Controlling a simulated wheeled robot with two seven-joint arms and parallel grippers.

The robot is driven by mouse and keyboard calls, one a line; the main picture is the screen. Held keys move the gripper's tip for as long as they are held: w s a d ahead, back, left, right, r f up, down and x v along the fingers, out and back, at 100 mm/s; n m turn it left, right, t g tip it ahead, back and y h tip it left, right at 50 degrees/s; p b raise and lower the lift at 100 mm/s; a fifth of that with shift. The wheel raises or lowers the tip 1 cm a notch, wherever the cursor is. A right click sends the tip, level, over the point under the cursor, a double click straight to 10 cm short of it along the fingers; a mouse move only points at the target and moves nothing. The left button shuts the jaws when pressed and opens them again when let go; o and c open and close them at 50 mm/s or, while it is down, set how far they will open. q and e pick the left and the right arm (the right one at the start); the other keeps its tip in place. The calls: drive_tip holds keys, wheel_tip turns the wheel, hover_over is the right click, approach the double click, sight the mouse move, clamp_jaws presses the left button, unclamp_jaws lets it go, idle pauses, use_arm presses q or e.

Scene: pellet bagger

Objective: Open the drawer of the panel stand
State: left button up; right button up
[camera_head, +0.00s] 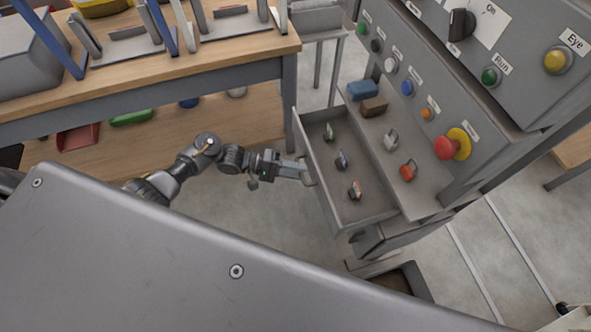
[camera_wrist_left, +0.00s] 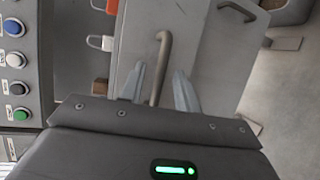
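The panel stand (camera_head: 440,190) is on the right in the head view. Its grey drawer (camera_head: 372,198) is pulled well out toward the left, with several small padlock-like items inside. The drawer handle (camera_head: 309,176) is on its left-facing front; it also shows as a grey bar in the left wrist view (camera_wrist_left: 161,68). My left gripper (camera_head: 302,168) is at the handle. In the left wrist view its two fingers (camera_wrist_left: 159,84) stand on either side of the bar, with visible gaps, so it is open around the handle. My right gripper cannot be made out.
A ledge above the drawer holds a blue block (camera_head: 362,89), a brown block (camera_head: 374,106) and padlocks. Buttons and a red emergency knob (camera_head: 447,148) are on the panel. A wooden workbench (camera_head: 190,52) stands at the left. Another handle (camera_wrist_left: 237,12) shows below the drawer.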

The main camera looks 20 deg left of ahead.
drive_tip(key=shift+a, duration=0.15)
